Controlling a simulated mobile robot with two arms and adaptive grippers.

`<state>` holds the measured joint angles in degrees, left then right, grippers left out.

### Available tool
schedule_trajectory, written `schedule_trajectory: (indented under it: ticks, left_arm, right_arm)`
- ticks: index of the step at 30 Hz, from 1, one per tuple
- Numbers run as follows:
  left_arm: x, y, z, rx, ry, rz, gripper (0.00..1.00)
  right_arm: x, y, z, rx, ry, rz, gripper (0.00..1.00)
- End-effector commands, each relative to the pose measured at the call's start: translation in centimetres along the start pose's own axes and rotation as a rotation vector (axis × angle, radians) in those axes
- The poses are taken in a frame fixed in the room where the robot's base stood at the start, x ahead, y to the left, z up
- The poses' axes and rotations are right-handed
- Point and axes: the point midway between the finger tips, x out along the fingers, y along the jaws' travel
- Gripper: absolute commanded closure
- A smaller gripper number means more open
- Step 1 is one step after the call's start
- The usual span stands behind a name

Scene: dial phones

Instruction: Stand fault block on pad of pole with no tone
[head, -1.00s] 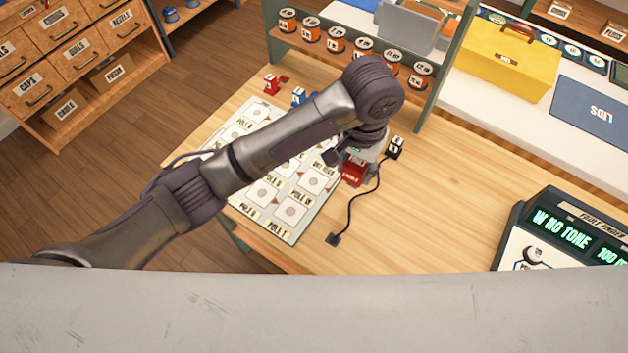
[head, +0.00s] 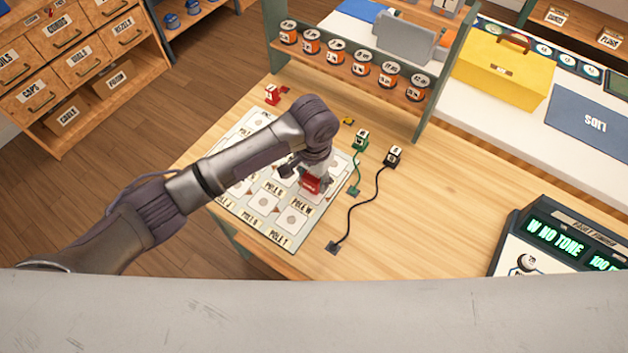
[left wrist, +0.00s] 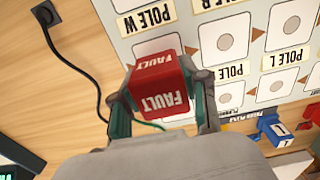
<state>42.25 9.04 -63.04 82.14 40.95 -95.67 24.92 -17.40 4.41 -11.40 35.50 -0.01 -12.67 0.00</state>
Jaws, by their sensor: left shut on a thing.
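The red FAULT block (head: 310,184) is between the fingers of my left gripper (head: 313,176), which is shut on it. In the left wrist view the block (left wrist: 162,92) looks upright, with its FAULT lettering showing on two faces. It is over the POLE W pad (left wrist: 160,44) of the pole board (head: 264,232), covering part of that pad. I cannot tell whether the block touches the board. The POLE W label (head: 301,207) shows beside it. The fault finder display (head: 557,236) reads "W NO TONE". My right gripper is not in view.
A green block (head: 360,140) and a black block (head: 394,156), each with a cord, stand right of the board. A red piece (head: 272,94) is behind it. A can shelf (head: 350,72) stands at the back.

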Motion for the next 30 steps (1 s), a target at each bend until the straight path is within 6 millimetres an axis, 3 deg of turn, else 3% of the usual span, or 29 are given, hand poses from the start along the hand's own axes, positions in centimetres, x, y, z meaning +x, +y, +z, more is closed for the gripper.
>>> schedule_trajectory:
  ticks: [6,17,18,21,30]
  left_arm:
    - [2.3,0.0,0.0,-0.001,0.0,-0.001,0.97]
    - [2.7,0.1,0.0,-0.001,0.0,0.0,0.97]
    - [2.6,0.1,0.0,-0.001,0.001,-0.001,0.49]
    - [2.6,0.1,0.0,-0.001,0.001,-0.001,0.32]
    - [2.6,0.0,0.0,-0.001,0.001,-0.001,0.3]
  right_arm:
    - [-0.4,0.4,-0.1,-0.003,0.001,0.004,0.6]
    - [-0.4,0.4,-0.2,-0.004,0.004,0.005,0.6]
    - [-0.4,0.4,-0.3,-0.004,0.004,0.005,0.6]
    - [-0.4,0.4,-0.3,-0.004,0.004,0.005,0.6]
    - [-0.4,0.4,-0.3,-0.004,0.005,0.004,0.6]
